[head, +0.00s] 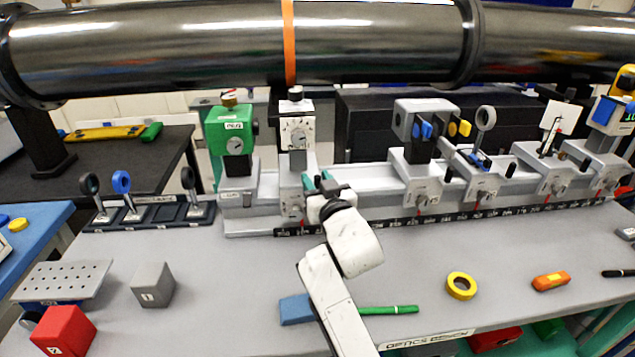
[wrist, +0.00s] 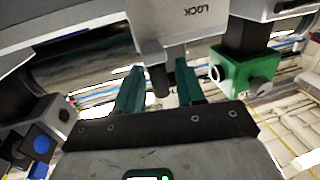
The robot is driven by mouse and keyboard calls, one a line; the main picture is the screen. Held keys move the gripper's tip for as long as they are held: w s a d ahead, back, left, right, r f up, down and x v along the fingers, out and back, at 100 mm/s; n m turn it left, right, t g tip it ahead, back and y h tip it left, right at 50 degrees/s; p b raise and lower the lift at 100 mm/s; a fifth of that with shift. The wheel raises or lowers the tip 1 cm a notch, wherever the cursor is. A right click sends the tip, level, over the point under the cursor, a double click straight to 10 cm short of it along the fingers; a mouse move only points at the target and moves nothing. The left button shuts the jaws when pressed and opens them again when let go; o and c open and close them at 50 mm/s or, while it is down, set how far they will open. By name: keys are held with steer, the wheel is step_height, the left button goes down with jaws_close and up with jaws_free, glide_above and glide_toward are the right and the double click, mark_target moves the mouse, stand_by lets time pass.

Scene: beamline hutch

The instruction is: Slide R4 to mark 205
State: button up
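A long optics rail (head: 355,183) with a numbered scale strip (head: 400,222) along its front carries several riders. The scale numbers and rider labels are too small for me to pick out R4 or mark 205. My gripper (head: 322,180) is at the front of the rider with the white dial unit (head: 297,133), second from the left. In the wrist view that rider's pale body, marked LOCK (wrist: 172,25), fills the top. My gripper (wrist: 160,75) has its teal fingers apart, with a dark knob (wrist: 158,82) between them. Gaps show beside the knob.
A green unit (head: 231,132) stands close left of the dial rider. A grey twin-block rider (head: 415,178) stands to the right, with clear rail between. A large dark pipe (head: 380,42) runs overhead. Yellow tape (head: 461,286) and a green pen (head: 390,310) lie on the bench.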

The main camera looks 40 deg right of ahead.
steer(key=b+v, duration=0.1)
steer(key=v, duration=0.9)
steer(key=shift+s+a, duration=0.15)
steer(key=shift+s, duration=0.25)
